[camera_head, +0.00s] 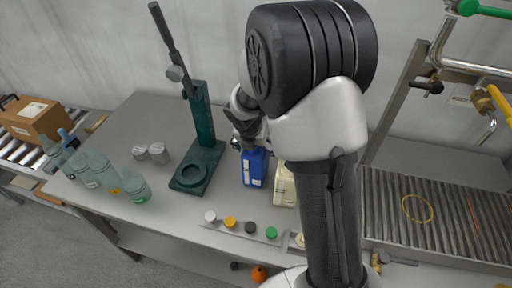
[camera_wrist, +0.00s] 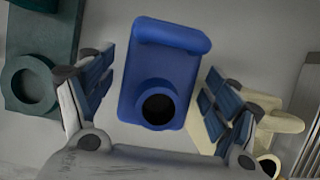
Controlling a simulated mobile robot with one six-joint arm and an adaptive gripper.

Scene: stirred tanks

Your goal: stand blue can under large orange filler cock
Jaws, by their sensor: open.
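The blue can (camera_head: 254,168) stands upright on the grey bench, right of the green press. In the wrist view the can (camera_wrist: 160,75) is seen from above, its dark round mouth toward my wrist. My gripper (camera_wrist: 158,68) is open, one finger on each side of the can with visible gaps. In the head view my gripper (camera_head: 248,138) is just above and behind the can, partly hidden by my arm. At the right edge, a brass cock (camera_head: 484,103) with an orange-yellow lever (camera_head: 500,101) hangs over a roller bed. Whether it is the large one I cannot tell.
A cream can (camera_head: 284,185) stands close right of the blue can. The green press (camera_head: 200,150) is to its left. Coloured caps lie on a strip (camera_head: 240,232) in front. The roller bed (camera_head: 450,212) at right bears a yellow ring (camera_head: 417,208) and looks otherwise clear.

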